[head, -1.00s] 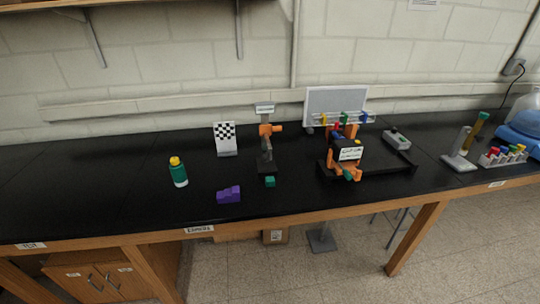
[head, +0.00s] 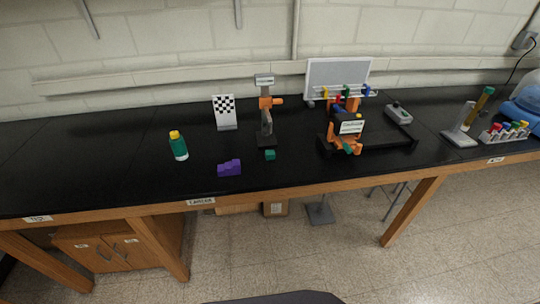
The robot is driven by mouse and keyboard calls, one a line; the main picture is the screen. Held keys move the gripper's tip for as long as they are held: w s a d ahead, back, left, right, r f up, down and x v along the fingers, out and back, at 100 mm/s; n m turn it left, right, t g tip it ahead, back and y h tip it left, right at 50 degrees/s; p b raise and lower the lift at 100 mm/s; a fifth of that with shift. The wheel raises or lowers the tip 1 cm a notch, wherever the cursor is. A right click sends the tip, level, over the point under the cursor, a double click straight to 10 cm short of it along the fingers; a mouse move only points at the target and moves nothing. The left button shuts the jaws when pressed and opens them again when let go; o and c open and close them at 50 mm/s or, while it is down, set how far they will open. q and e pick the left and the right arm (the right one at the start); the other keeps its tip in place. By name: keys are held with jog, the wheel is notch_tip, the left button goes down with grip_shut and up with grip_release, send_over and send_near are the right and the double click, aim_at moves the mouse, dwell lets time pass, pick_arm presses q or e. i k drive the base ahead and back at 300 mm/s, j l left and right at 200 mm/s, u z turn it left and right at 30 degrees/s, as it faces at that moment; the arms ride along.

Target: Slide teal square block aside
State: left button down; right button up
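The teal square block (head: 270,155) sits on the black bench top, close in front of the dark base of an upright stand with orange parts (head: 266,115). A purple stepped block (head: 229,168) lies to its left, nearer the front edge. Neither of my grippers shows in the head view. Nothing hides the teal block.
A black tray with orange parts (head: 385,142) is to the right. The bench top (head: 300,170) is clear between the teal block and the front edge.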

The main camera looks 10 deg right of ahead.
aim_at(270, 154)
jog(key=j+z, duration=0.3)
jog(key=j, duration=0.95)
jog(key=j+z, duration=0.3)
jog(key=j, duration=1)
